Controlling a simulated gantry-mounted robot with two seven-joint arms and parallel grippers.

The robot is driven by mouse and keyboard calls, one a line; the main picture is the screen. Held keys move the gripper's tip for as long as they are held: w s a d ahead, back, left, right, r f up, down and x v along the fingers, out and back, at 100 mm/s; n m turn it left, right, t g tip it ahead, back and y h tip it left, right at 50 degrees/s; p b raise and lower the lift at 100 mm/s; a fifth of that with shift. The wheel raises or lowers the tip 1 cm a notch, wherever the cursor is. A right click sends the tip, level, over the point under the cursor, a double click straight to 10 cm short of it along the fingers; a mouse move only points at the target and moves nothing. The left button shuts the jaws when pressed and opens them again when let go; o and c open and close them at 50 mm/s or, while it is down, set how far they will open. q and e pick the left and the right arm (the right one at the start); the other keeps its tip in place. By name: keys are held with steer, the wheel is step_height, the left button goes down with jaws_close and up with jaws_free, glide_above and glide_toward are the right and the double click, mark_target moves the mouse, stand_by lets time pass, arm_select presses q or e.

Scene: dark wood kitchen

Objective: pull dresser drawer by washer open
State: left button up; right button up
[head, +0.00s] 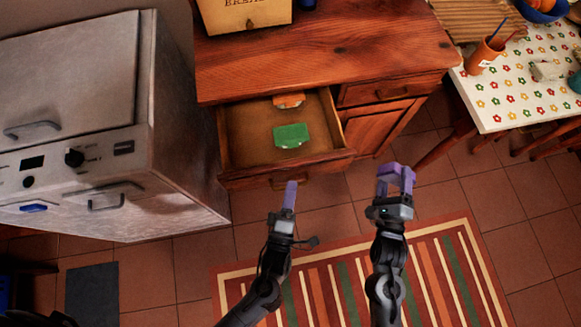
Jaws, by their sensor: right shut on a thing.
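The dresser (330,48) stands to the right of the white washer (70,190). Its drawer (245,135), the one nearer the washer, is pulled well out. I see its inside, with a green item (291,135) and an orange item (289,100) lying in it. The drawer's handle (309,180) is on its front face. My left gripper (291,184) has its purple fingers right at this handle, seen edge-on, so their gap is hidden. My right gripper (396,178) is out in front of the dresser, right of the drawer, shut on a purple thing hard to tell from its purple fingers.
A second, closed drawer (385,93) and a cabinet door (370,130) are on the dresser's right side. A table with a flowered cloth (510,85) stands at the right. A striped rug (440,270) lies on the open tiled floor in front.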

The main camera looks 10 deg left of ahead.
arm_select(q)
steer(key=s+f+p, duration=0.1)
steer(key=s+f, duration=0.1)
steer(key=s, duration=1)
steer(key=shift+d, duration=0.15)
steer(key=shift+w, duration=0.1)
